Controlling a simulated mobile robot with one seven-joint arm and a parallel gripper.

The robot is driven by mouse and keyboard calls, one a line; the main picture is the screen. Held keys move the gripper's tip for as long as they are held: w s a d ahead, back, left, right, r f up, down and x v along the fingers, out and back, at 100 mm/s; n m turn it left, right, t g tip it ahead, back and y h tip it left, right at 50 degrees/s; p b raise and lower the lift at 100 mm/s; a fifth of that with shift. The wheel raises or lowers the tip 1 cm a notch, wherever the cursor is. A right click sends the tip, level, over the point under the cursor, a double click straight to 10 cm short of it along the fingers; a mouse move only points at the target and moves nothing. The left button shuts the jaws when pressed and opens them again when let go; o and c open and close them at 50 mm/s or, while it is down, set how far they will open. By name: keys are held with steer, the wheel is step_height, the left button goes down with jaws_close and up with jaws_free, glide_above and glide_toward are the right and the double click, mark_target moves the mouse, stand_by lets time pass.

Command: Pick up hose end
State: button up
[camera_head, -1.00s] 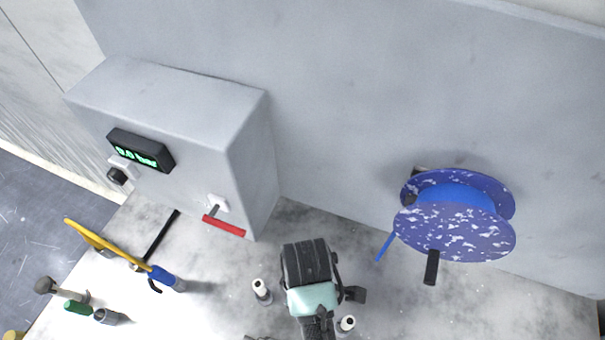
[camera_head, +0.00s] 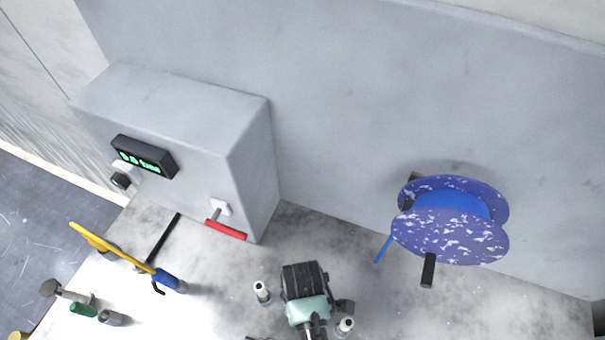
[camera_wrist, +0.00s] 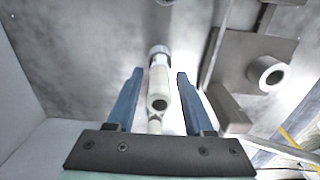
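A blue hose reel (camera_head: 450,228) with white-speckled flanges stands at the right in the head view. A short blue hose end (camera_head: 383,249) sticks out at its lower left. My gripper (camera_wrist: 160,73) shows in the wrist view with two blue fingers apart. A pale cylinder (camera_wrist: 159,85) with a metal collar and a dark hole lies between the fingers in that view; I cannot tell how far below it is, and no contact shows. In the head view my wrist is at the bottom centre, left of the reel, and hides the fingertips. The blue hose end does not show in the wrist view.
A grey box (camera_head: 190,125) with a green display and red lever (camera_head: 226,230) stands at the left. Small white cylinders (camera_head: 262,291) stand beside my wrist. Tools, including a yellow-and-blue one (camera_head: 112,249), lie at lower left. A grey wall rises behind; bench between wrist and reel is clear.

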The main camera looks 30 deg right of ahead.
jaws_close()
steer(key=shift+r, duration=0.1)
